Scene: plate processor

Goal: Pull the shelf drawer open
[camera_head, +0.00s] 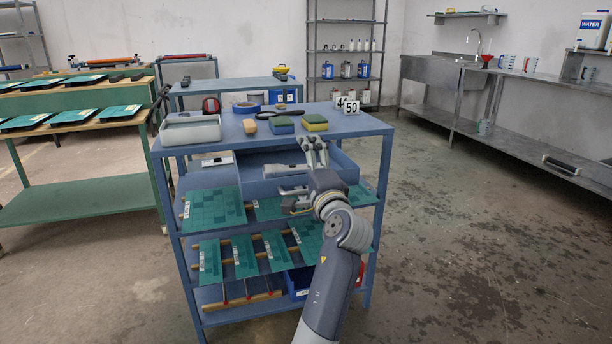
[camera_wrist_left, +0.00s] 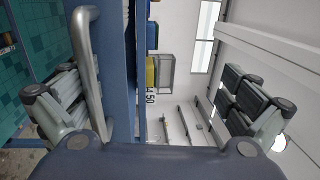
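The blue shelf unit (camera_head: 170,215) has a blue drawer (camera_head: 345,166) under its top. The drawer stands at least partly open, with a grey torch-like object (camera_head: 284,169) visible inside. Its metal handle (camera_head: 292,190) shows on the front, partly hidden by my gripper. My left gripper (camera_head: 314,150) is in front of the drawer's right part, fingers pointing up. In the left wrist view its fingers (camera_wrist_left: 160,110) are spread wide. The handle (camera_wrist_left: 83,60) runs in front of the left finger there, beside the blue drawer front (camera_wrist_left: 116,70). I cannot tell whether they touch. My right gripper is out of view.
The shelf top holds a grey tray (camera_head: 190,131), sponges (camera_head: 314,123) and number signs (camera_head: 349,107). Green plates (camera_head: 213,208) lie on the lower shelves, close to my arm. Green tables (camera_head: 80,200) stand at left. The floor at right (camera_head: 470,240) is clear.

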